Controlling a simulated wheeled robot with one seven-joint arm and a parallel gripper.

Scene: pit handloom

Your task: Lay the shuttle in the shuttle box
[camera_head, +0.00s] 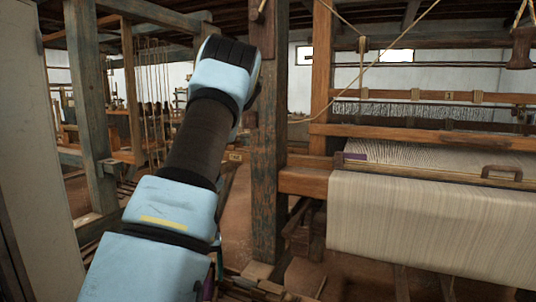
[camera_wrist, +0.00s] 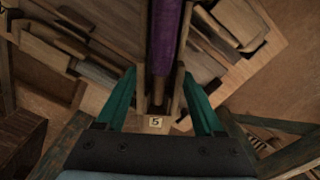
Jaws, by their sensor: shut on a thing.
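In the wrist view the shuttle (camera_wrist: 164,38) shows as a long wooden body with purple yarn along its middle and a small tag marked 5 at its near end. It runs away from me between the two teal fingers of my gripper (camera_wrist: 160,75), which is shut on it. Its far end is cut off by the top of the picture. In the head view my arm hides the gripper and most of what it holds. I cannot clearly pick out the shuttle box in either view.
In the head view the loom stands at right, with pale cloth (camera_head: 420,222) over its front beam. A thick wooden post (camera_head: 268,140) stands between my arm and the loom. Several loose wooden pieces (camera_wrist: 228,22) lie below my gripper in the wrist view.

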